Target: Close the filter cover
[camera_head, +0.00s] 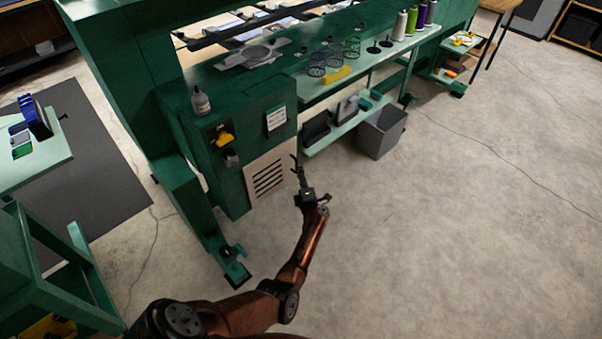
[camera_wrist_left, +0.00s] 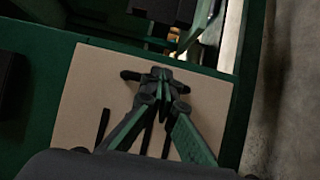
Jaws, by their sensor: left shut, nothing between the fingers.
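The filter cover (camera_head: 261,188) is a beige panel with dark slots, low on the front of the green machine cabinet. In the left wrist view the cover (camera_wrist_left: 85,92) fills much of the picture, with dark slots partly hidden behind the fingers. My left gripper (camera_head: 295,164) is at the cover's right edge in the head view. Its fingers (camera_wrist_left: 158,76) are closed together with nothing between them, in front of the cover. I cannot tell whether they touch it, or whether the cover stands slightly ajar. My right gripper is not in view.
Above the cover, the green cabinet (camera_head: 235,178) carries a yellow-and-black switch (camera_head: 223,139). A grey bin (camera_head: 381,132) stands to the right under the green shelf. A green machine foot (camera_head: 235,268) sticks out at left. The concrete floor at right is mostly clear.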

